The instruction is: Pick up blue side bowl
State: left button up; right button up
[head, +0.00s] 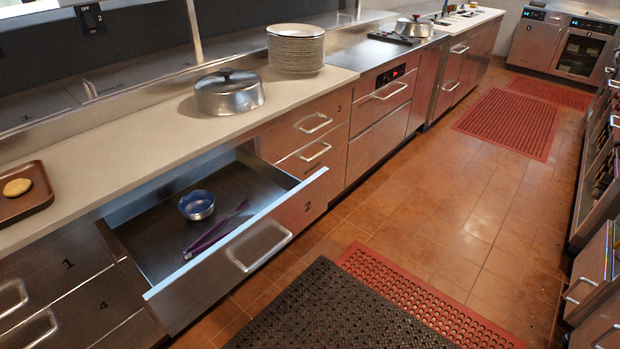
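A small blue bowl (196,205) sits upright inside the open drawer (158,262) marked 2, toward the drawer's middle. Purple tongs (216,231) lie in the same drawer in front of the bowl, close to the drawer's front panel. Neither of my grippers shows in the head view.
The drawer juts out over the tiled floor. On the counter (165,140) above stand a lidded metal pot (229,93), a tall stack of plates (295,48) and a brown tray (32,204) with a bun. A black mat (330,310) lies on the floor in front.

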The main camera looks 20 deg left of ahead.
aim_at(196, 204)
jog(key=u, duration=1.4)
